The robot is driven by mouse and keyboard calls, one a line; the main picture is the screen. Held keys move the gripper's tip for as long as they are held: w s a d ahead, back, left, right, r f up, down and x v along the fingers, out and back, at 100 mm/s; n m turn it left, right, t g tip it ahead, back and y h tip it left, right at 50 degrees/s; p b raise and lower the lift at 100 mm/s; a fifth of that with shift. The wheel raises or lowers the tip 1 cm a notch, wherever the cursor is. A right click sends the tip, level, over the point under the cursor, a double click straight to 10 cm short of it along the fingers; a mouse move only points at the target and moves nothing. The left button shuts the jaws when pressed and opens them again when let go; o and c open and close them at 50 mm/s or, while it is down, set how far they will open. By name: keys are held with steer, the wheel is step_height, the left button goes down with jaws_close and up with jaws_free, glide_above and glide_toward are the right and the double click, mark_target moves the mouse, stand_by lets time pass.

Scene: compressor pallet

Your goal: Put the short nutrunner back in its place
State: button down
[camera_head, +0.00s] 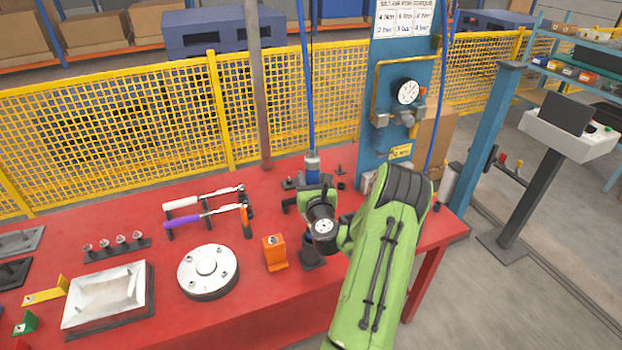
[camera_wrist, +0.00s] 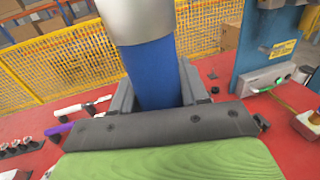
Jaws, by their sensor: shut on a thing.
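The short nutrunner (camera_head: 312,169), blue with a silver top, is upright at the back of the red table, below a hanging blue hose. In the wrist view the nutrunner (camera_wrist: 153,70) fills the middle, its blue body between my jaws. My gripper (camera_head: 308,193) is shut on it; in the wrist view my gripper (camera_wrist: 155,88) has one dark finger on each side. The nutrunner's lower end is hidden by my gripper, so I cannot tell whether it touches anything. Small dark parts (camera_head: 289,184) lie beside it; I cannot tell which is its place.
The red table (camera_head: 155,262) holds a rack with white and purple-handled tools (camera_head: 205,213), a round metal flange (camera_head: 208,268), an orange block (camera_head: 275,252) and a silver tray (camera_head: 105,297). A grey post (camera_head: 258,90) and a blue gauge panel (camera_head: 405,60) stand behind. Yellow mesh fencing (camera_head: 120,130) runs along the back.

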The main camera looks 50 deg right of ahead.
steer(key=shift+f+b, duration=4.5)
steer(key=shift+f, duration=0.2)
stand_by(0.7)
steer(key=shift+c, duration=2.4)
jaws_free()
steer(key=shift+f, duration=0.15)
steer(key=shift+s+a, duration=0.1)
